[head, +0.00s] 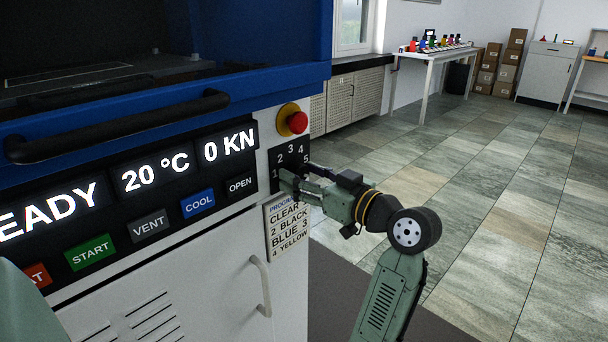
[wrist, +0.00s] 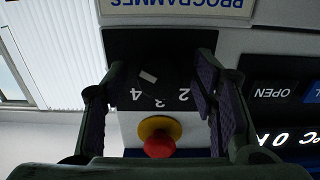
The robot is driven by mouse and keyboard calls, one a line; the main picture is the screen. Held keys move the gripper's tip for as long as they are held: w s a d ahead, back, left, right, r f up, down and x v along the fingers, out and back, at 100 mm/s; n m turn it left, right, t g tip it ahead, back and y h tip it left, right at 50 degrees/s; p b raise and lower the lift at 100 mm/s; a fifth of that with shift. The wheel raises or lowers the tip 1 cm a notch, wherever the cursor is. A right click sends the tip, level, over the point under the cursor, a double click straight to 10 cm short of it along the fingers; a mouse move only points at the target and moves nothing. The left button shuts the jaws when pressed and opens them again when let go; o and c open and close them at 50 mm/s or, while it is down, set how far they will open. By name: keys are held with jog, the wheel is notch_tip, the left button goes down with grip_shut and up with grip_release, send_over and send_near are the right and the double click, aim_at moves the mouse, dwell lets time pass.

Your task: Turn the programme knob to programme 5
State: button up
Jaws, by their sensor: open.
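The programme dial plate (head: 291,141) is a black panel with white digits on the press front, below the red stop button. In the head view the digits 1 to 5 show, and the knob is hidden behind my gripper (head: 297,180). The wrist view is upside down; there the dark knob (wrist: 170,75) is hard to make out against the black plate. A white mark (wrist: 148,77) shows near the digit 4. Digits 2, 3 and 4 are readable there. My gripper (wrist: 158,82) is open, its fingers on either side of the knob area; contact cannot be told.
The red stop button (head: 298,122) on its yellow base sits just above the dial. A programme card (head: 287,230) is below it. Coloured buttons and a display (head: 155,175) lie to the left, with a door handle (head: 262,285) lower down. Open floor lies right.

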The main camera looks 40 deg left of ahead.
jog(key=shift+c, duration=0.2)
jog(key=c, duration=1.1)
jog(key=shift+c, duration=0.2)
jog(key=m+p, duration=0.3)
jog(key=m, duration=0.1)
jog(key=shift+r, duration=0.15)
jog(key=shift+s+m+p, duration=0.1)
jog(key=shift+m+p, duration=1.15)
jog(key=shift+m, duration=0.65)
